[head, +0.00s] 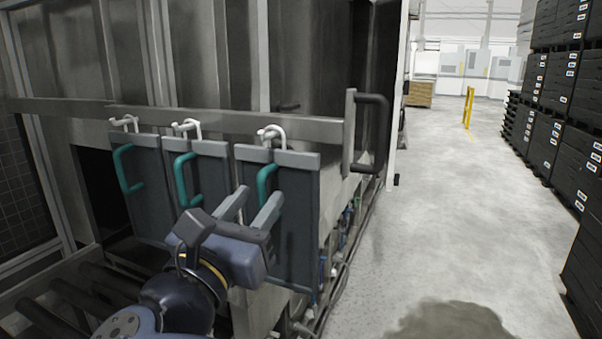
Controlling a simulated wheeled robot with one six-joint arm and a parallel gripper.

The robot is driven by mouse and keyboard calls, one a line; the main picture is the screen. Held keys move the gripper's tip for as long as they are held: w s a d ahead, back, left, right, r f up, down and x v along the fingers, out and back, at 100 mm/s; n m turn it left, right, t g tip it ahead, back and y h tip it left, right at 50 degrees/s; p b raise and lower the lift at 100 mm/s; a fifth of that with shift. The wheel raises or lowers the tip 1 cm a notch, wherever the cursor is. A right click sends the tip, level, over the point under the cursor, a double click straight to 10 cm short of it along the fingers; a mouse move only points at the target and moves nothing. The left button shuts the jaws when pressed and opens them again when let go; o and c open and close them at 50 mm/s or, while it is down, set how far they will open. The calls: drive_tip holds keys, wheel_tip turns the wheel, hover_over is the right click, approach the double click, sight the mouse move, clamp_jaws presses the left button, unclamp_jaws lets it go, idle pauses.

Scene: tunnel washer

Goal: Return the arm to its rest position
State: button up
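My gripper (262,194) is at the lower centre of the head view, at the end of my dark blue and black arm. Its two grey fingers stand apart and point toward the right-hand grey panel (298,230). The teal handle (264,184) of that panel appears between or just behind the fingertips. I cannot tell whether they touch it. No object shows held in the fingers. The lower part of the panel is partly hidden behind my gripper.
Two more grey panels (148,205) (212,150) with teal handles hang to the left, on white hooks (186,127) over a metal rail (230,122). Rollers (60,305) lie lower left. A black bar handle (378,130) juts out right. Open floor (450,225) lies right, beside stacked black crates (560,110).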

drive_tip(key=shift+w+d+f, duration=0.1)
drive_tip(key=shift+w+f, duration=0.15)
drive_tip(key=shift+f, duration=0.15)
drive_tip(key=b+v, duration=0.3)
drive_tip(key=v, duration=0.8)
drive_tip(key=p+x, duration=0.3)
drive_tip(key=x, duration=0.8)
drive_tip(key=shift+r, duration=0.15)
drive_tip(key=shift+s+r, duration=0.2)
drive_tip(key=shift+r, duration=0.05)
drive_tip(key=s+a+p, duration=0.3)
drive_tip(key=s+a, duration=0.1)
drive_tip(key=s, duration=0.6)
drive_tip(key=shift+a+r, duration=0.2)
drive_tip(key=shift+d, duration=0.1)
